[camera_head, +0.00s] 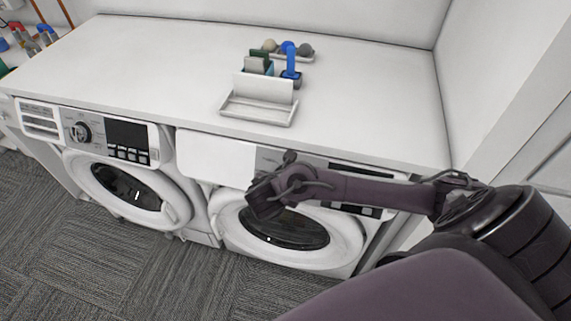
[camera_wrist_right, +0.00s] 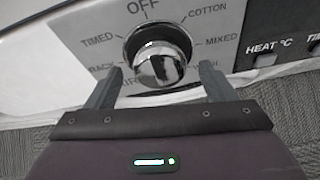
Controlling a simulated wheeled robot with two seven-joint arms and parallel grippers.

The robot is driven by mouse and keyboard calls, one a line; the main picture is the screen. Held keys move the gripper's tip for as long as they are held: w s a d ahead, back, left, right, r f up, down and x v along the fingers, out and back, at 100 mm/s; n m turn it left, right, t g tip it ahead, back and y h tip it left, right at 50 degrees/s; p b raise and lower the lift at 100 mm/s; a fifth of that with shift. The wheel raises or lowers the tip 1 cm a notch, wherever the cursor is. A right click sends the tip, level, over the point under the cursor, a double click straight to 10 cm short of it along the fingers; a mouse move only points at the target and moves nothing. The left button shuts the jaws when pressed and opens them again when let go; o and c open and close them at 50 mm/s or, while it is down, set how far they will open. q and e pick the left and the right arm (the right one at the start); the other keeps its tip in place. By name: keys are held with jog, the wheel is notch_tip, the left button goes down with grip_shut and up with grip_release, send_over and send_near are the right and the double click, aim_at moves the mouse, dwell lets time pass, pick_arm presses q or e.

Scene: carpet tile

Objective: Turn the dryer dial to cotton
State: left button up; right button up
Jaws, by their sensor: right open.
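The dryer (camera_head: 343,244) is the right-hand machine under the counter. Its dial (camera_wrist_right: 160,62) is a shiny chrome knob in a dark ring, filling the upper middle of the right wrist view. The word COTTON (camera_wrist_right: 207,16) is printed to its upper right, with OFF above and MIXED to the right. I cannot tell where the dial points. My right gripper (camera_wrist_right: 161,76) is open, its fingers apart on the left and right of the knob's lower part, with no clear contact. In the head view my right gripper (camera_head: 272,182) covers the dial. My left gripper is not in view.
A second machine with its own dial (camera_head: 78,133) stands to the left. The white counter (camera_head: 370,105) above holds a white organizer (camera_head: 262,105) and a blue-handled brush (camera_head: 290,65). HEAT and timer buttons (camera_wrist_right: 264,61) sit right of the dial. Grey carpet (camera_head: 50,245) lies in front.

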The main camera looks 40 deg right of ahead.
jog(key=shift+w+d+f, duration=0.3)
jog(key=shift+f, duration=0.1)
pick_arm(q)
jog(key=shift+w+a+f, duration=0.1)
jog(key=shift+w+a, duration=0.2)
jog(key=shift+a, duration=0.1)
pick_arm(e)
jog(key=shift+w+d+f, duration=0.1)
jog(key=shift+d+f, duration=0.1)
jog(key=c, duration=1)
jog(key=shift+f+m+t+y+b, duration=0.2)
jog(key=shift+m+b, duration=0.35)
jog(key=shift+b, duration=0.25)
jog(key=shift+f+m+t+y+b, duration=0.1)
jog(key=shift+m+t+b, duration=0.1)
jog(key=shift+m+b, duration=0.45)
jog(key=m+b, duration=0.2)
jog(key=b, duration=0.2)
jog(key=shift+m+t, duration=0.3)
jog(key=shift+t, duration=0.1)
pick_arm(q)
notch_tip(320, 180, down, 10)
jog(key=b, duration=0.3)
pick_arm(e)
jog(key=shift+r+m+t, duration=0.2)
jog(key=shift+m+t, duration=0.2)
jog(key=shift+m, duration=0.8)
jog(key=o, duration=1)
